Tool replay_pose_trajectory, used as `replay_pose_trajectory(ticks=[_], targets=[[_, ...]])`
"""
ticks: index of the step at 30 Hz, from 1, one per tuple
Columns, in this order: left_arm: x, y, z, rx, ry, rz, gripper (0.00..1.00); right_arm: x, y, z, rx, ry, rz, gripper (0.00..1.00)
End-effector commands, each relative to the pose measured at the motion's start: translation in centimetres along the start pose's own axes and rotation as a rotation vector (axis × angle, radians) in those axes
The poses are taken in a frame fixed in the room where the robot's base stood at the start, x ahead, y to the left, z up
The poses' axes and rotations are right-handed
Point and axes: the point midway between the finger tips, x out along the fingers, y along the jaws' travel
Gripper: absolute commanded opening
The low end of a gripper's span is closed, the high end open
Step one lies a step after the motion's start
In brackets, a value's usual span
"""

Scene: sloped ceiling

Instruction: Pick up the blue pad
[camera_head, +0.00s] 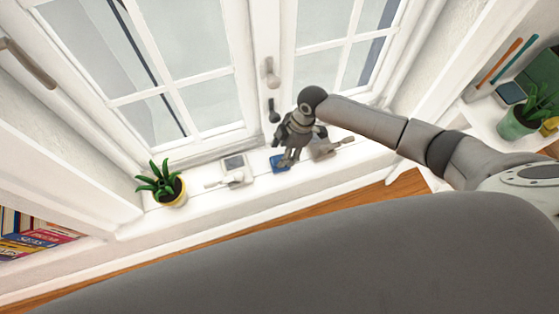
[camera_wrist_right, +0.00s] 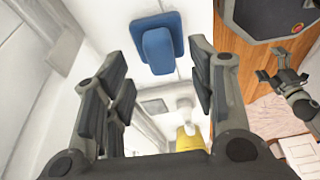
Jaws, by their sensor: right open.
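The blue pad (camera_head: 280,163) lies on the white window sill, partly hidden by my right gripper (camera_head: 290,158) in the head view. In the right wrist view the blue pad (camera_wrist_right: 168,24) is a square plate with a raised blue block on it. It shows beyond and between the spread fingers of my right gripper (camera_wrist_right: 158,66). The right gripper is open, with nothing between its fingers, and appears apart from the pad. A dark jointed part at the right of the wrist view looks like my left gripper (camera_wrist_right: 293,80); its opening is unclear.
On the sill, a white-and-grey pad with a handle (camera_head: 236,168) lies left of the blue pad, and a grey-brown handled one (camera_head: 325,148) lies right. A potted plant (camera_head: 166,187) stands farther left. The window (camera_head: 190,65) rises behind. A shelf (camera_head: 480,115) with plants is at right.

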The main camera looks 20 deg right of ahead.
Motion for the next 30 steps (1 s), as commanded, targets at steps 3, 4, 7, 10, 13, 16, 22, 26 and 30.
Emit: replay_pose_trajectory(ticks=[3,4,7,10,13,16,22,26,30], targets=[[0.1,0.2,0.0,0.002,0.0,0.003,1.0,2.0,-0.1,-0.1,0.002,0.001,-0.003,0.52],[0.1,0.2,0.0,0.002,0.0,0.003,1.0,2.3,-0.1,-0.1,0.002,0.001,-0.002,0.52],[0.1,0.2,0.0,0.002,0.0,0.003,1.0,3.0,-0.1,0.0,0.0,0.0,-0.001,0.52],[0.1,0.2,0.0,0.002,0.0,0.003,1.0,3.2,-0.1,0.0,0.0,0.0,0.0,0.52],[0.1,0.2,0.0,0.002,0.0,0.002,1.0,3.2,-0.1,0.0,0.0,0.0,0.0,0.52],[0.1,0.2,0.1,0.002,0.0,0.002,1.0,3.2,-0.1,0.0,0.0,0.0,0.0,0.45],[0.1,0.0,0.1,0.002,-0.001,0.001,1.0,3.2,-0.1,0.0,0.001,0.0,0.0,0.2],[0.1,-0.1,0.1,0.002,-0.001,-0.001,1.0,3.1,-0.1,0.0,0.001,0.0,0.0,0.1],[0.1,-0.2,0.1,0.001,-0.001,-0.002,1.0,3.1,-0.1,0.0,0.001,0.0,0.0,0.1]])
